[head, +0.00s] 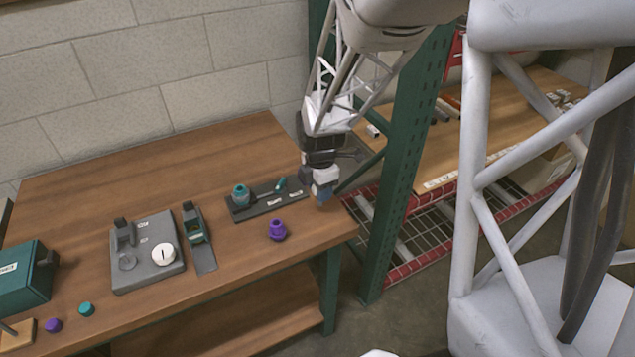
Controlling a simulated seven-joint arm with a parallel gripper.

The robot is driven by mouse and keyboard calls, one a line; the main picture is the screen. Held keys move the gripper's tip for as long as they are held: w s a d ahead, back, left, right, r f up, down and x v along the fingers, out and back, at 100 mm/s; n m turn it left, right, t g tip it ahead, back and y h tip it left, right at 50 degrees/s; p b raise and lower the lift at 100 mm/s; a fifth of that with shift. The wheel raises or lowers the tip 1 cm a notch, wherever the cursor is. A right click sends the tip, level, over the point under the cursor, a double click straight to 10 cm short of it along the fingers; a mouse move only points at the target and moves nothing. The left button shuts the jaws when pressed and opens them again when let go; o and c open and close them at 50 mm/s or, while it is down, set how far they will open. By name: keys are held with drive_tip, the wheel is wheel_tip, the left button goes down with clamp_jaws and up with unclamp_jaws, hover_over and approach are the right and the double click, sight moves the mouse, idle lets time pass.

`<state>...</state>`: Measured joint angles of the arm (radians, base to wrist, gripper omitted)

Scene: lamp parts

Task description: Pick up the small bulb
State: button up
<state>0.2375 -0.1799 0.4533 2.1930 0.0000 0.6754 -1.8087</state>
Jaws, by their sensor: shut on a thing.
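My gripper (323,190) is low over the right end of the wooden table, just right of a dark tray (262,205). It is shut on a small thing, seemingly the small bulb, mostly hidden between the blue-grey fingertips. I cannot make out its shape, or whether it touches the table. On the tray, a teal rounded part (240,194) stands at the left and a small teal piece (281,184) lies near the right end. A purple part (277,230) stands on the table in front of the tray.
A grey base plate (147,262) with a white disc (163,253) lies on the table (110,178), beside a dark holder with a teal part (196,228). A teal box (24,279) and small purple and teal caps are at the left. A green post (398,160) rises right of the table.

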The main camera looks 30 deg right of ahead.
drive_tip(key=shift+s, duration=0.15)
drive_tip(key=shift+a, duration=0.1)
idle(0.6)
drive_tip(key=w+a+r, duration=0.4)
drive_tip(key=w+a, duration=0.2)
drive_tip(key=a, duration=0.2)
drive_tip(key=w+a+r, duration=0.4)
drive_tip(key=w+a, duration=0.3)
drive_tip(key=a, duration=0.2)
drive_tip(key=shift+w+a+r, duration=0.2)
drive_tip(key=shift+w+a, duration=0.05)
drive_tip(key=shift+w, duration=0.05)
drive_tip(key=shift+f, duration=0.2)
drive_tip(key=shift+f, duration=2.25)
drive_tip(key=shift+f, duration=0.25)
drive_tip(key=shift+f, duration=1.05)
